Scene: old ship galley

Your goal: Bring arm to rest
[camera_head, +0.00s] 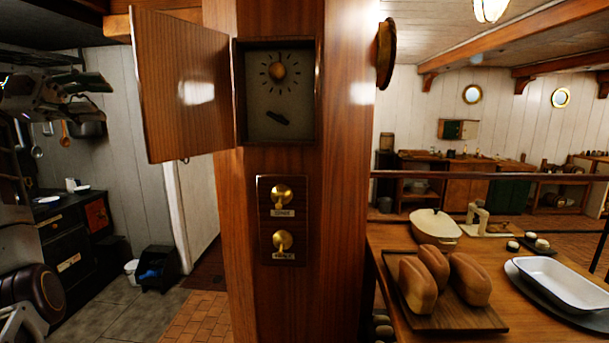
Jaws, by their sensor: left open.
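My left gripper (106,96) is at the upper left, its dark fingers apart and nothing between them. It is in the air, left of the open wooden door (180,85) of a small box (276,92) on the wooden post (342,190). It touches nothing that I can see. The open box shows a dial with a brass knob (278,71) and a dark lever (277,117). My right gripper is not in view.
Below the box is a panel with two brass knobs (283,242). At right, a table (395,238) holds a board with three loaves (433,267), a lidded dish (435,226) and a white enamel tray (560,283). A black stove (75,250) stands at left.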

